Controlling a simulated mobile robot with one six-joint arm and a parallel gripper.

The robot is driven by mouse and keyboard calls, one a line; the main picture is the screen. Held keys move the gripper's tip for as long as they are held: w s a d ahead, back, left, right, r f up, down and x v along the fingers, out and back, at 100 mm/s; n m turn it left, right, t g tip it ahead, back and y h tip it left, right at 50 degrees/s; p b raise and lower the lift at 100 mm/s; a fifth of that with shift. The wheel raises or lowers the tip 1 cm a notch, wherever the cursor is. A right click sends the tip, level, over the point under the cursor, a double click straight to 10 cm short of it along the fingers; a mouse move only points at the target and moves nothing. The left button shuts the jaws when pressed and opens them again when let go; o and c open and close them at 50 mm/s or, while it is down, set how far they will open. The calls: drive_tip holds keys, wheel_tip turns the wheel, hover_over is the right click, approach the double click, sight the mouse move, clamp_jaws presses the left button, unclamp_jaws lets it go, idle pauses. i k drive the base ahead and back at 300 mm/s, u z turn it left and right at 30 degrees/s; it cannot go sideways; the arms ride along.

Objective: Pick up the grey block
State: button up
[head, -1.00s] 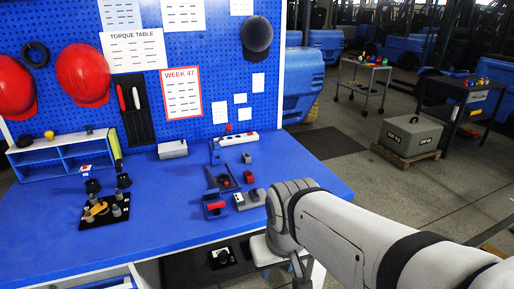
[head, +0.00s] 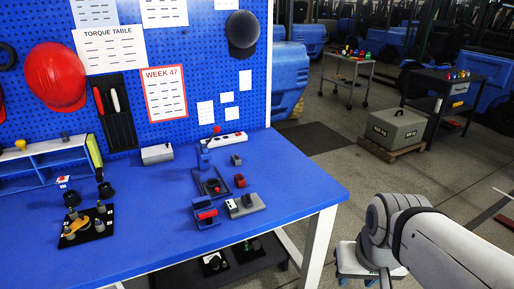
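Several grey things could be the grey block. A large grey block (head: 396,129) with a handle and a weight label sits on a wooden pallet on the floor at right. A small dark grey block (head: 236,160) lies on the blue bench, right of the blue fixtures. A grey piece (head: 245,206) with a lighter end lies nearer the bench's front edge. My arm comes in from the lower right, right of the bench and apart from these things. My gripper does not show; only arm links are in view.
The blue bench (head: 150,235) holds blue fixtures (head: 205,212), a black plate with pegs (head: 88,226) and a shelf unit (head: 45,158). A dark cart (head: 440,86) stands behind the pallet (head: 398,149). Open floor lies between bench and pallet.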

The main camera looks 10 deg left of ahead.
sight(236, 158)
drive_tip(key=u, duration=0.05)
drive_tip(key=i, duration=1.5)
drive_tip(key=z, duration=0.05)
